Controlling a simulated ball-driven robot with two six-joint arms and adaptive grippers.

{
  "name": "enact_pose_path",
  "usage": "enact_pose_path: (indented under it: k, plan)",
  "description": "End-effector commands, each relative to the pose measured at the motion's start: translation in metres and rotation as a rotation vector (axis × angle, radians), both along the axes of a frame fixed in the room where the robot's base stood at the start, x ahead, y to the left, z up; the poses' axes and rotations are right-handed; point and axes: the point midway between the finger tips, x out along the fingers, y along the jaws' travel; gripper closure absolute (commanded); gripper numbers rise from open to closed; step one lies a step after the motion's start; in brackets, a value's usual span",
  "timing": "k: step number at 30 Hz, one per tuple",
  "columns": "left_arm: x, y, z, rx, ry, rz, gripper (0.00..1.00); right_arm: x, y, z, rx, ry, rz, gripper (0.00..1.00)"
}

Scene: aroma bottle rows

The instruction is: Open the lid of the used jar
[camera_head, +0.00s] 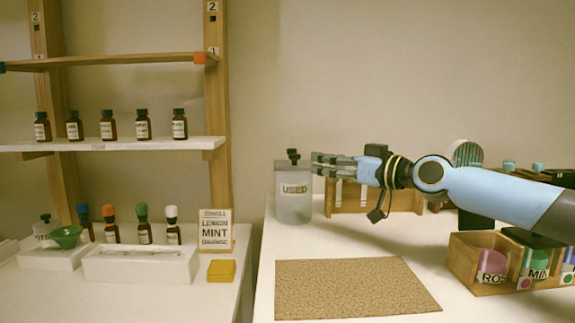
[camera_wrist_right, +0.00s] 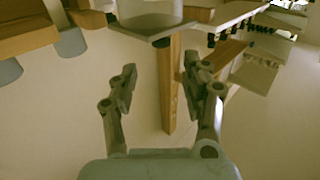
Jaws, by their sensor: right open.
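The used jar (camera_head: 293,200) is a grey, cloudy jar with a "USED" label, standing upright at the left back of the right-hand table. Its grey lid (camera_head: 292,162) is on, with a dark knob on top. My right gripper (camera_head: 318,164) reaches in from the right, its fingers level with the lid and just beside its right edge. In the right wrist view my right gripper (camera_wrist_right: 160,85) is open with nothing between its fingers. The jar (camera_wrist_right: 150,18) appears at the top of that view, ahead of the fingers. My left gripper is not in view.
A brown mat (camera_head: 355,288) lies in front of the jar. A wooden box with coloured jars (camera_head: 490,265) stands at the right, and a wooden rack (camera_head: 405,200) is behind my arm. A shelf with several bottles (camera_head: 110,143) is at the left, across a gap.

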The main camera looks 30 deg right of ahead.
Motion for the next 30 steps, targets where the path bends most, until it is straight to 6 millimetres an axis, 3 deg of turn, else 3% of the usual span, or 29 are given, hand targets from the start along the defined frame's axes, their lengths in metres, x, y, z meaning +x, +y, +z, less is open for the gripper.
enact_pose_path:
  k: [16, 21, 30]
  plan:
    - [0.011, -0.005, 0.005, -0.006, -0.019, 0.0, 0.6, 0.087, 0.022, 0.003, 0.004, -0.002, 0.001, 0.52]
    - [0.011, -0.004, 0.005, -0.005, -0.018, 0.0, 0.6, 0.099, 0.025, 0.001, 0.001, 0.0, 0.002, 0.52]
    - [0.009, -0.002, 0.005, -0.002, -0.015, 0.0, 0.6, 0.1, 0.026, 0.001, -0.001, 0.001, 0.003, 0.54]
